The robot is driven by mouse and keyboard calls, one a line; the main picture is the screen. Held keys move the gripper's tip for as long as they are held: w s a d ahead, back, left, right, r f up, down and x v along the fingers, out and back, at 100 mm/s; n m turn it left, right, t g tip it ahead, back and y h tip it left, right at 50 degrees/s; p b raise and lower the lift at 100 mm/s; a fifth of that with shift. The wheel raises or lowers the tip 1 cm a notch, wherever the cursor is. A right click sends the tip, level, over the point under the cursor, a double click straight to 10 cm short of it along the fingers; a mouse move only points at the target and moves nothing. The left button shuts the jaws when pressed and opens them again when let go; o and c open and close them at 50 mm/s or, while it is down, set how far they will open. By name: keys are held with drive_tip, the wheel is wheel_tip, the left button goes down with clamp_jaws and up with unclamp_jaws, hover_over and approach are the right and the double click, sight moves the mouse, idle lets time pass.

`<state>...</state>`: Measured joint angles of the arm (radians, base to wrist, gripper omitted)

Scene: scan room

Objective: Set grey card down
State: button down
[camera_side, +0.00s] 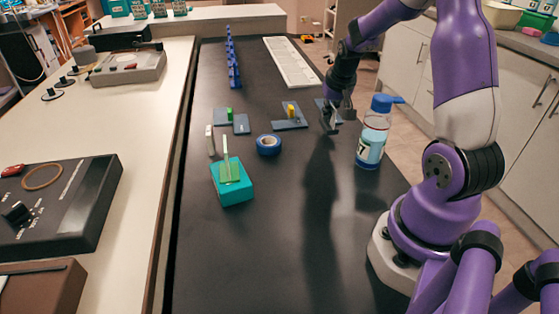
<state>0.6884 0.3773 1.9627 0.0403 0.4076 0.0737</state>
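My gripper (332,122) is at the far right part of the dark table, pointing down, low over a slate-blue plate (321,103). A small light grey piece, which looks like the grey card (334,115), shows between its fingers. The fingers and the card are small here, and I cannot tell whether the card touches the plate. Two similar slate-blue plates lie to the left: one with a green block (229,113) and one with a yellow block (291,110).
A white-and-blue bottle (373,135) stands close to the right of my gripper. Blue tape (268,145), a teal box (232,187) with a pale green upright piece, and a whitish upright piece (210,140) stand left. A white keyboard-like strip (289,61) lies behind. The front table is clear.

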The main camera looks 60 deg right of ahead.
drive_tip(key=shift+f, duration=1.35)
drive_tip(key=c, duration=1)
unclamp_jaws()
drive_tip(key=shift+f, duration=0.1)
drive_tip(key=shift+c, duration=0.2)
drive_tip(key=a+v, duration=0.1)
drive_tip(key=v, duration=1.2)
drive_tip(key=s+a+r+n+t+y, duration=0.1)
drive_tip(key=a+n, duration=0.3)
drive_tip(key=a, duration=0.6)
drive_tip(key=s+a+r+n+t+y, duration=0.1)
drive_tip(key=s+a+n, duration=0.3)
drive_tip(key=a, duration=0.6)
drive_tip(key=shift+a+r+n+y, duration=0.2)
drive_tip(key=shift+r+n+y, duration=0.3)
drive_tip(key=shift+r+y, duration=0.1)
